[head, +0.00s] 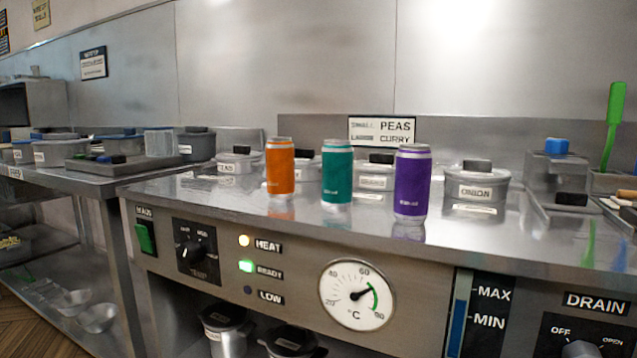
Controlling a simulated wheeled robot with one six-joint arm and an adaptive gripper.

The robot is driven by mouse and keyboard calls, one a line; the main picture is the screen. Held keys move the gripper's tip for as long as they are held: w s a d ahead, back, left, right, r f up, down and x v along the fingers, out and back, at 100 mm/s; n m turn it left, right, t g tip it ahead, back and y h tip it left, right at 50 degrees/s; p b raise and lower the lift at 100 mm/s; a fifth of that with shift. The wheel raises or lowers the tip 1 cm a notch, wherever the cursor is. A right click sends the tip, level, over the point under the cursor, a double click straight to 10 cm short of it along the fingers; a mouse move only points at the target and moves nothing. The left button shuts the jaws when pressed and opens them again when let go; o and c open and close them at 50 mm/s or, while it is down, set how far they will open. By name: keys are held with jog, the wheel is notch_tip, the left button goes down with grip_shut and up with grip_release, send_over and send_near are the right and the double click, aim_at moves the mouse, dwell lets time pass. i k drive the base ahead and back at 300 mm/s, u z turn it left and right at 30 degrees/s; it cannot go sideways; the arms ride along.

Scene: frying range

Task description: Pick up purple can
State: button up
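The purple can (412,185) stands upright near the front edge of the steel counter, the rightmost of three cans in a row. A teal can (337,173) stands to its left and an orange can (280,168) farther left, all apart from each other. Nothing covers the purple can in the head view. My gripper does not show in this view.
Lidded pots sit behind the cans, among them an onion pot (477,186) to the right. A container with a green-handled tool (613,125) stands at the far right. The range front has a gauge (357,295) and a knob (197,250). The counter in front of the cans is clear.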

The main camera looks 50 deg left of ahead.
aim_at(413, 161)
jog(key=u, duration=4.05)
jog(key=k, duration=0.4)
jog(key=z, duration=1.4)
